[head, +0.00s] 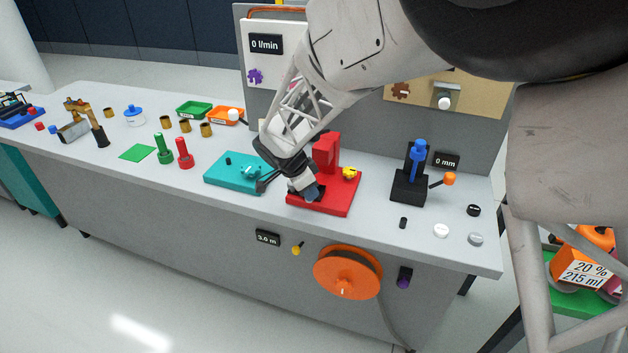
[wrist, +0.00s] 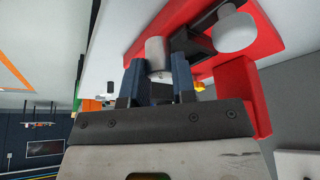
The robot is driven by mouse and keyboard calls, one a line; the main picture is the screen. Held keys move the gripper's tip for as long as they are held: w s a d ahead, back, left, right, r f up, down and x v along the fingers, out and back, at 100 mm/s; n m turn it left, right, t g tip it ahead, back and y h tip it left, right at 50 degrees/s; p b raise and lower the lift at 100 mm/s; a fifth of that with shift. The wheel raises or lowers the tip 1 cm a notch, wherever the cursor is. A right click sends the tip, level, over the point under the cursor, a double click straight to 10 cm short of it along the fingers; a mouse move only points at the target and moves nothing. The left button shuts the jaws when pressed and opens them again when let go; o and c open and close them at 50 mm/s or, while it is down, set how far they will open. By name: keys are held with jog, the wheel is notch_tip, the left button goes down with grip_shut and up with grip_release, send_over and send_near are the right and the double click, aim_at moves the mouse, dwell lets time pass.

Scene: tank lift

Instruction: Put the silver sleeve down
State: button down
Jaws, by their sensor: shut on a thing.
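The silver sleeve (wrist: 156,50) is a short pale cylinder between my fingertips in the wrist view. My gripper (wrist: 160,75) is shut on it with its two dark blue fingers. In the head view my gripper (head: 309,193) is low over the front left of the red fixture (head: 325,205), and I cannot make out the sleeve there. In the wrist view the sleeve is close to the red base (wrist: 165,22) and a dark block on it. I cannot tell whether it touches either.
The red upright (head: 326,152) and a yellow part (head: 350,173) stand close behind my gripper. A teal fixture (head: 235,172) is just left. A black stand with a blue lever (head: 417,160) is to the right.

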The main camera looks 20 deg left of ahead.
jog(key=shift+w, duration=1.9)
jog(key=shift+f, duration=0.35)
jog(key=c, duration=0.9)
grip_release()
jog(key=shift+s, duration=0.1)
jog(key=shift+v, duration=1.8)
jog(key=s+a, duration=0.8)
jog(key=shift+s+a, duration=0.1)
jog(key=shift+a, duration=0.05)
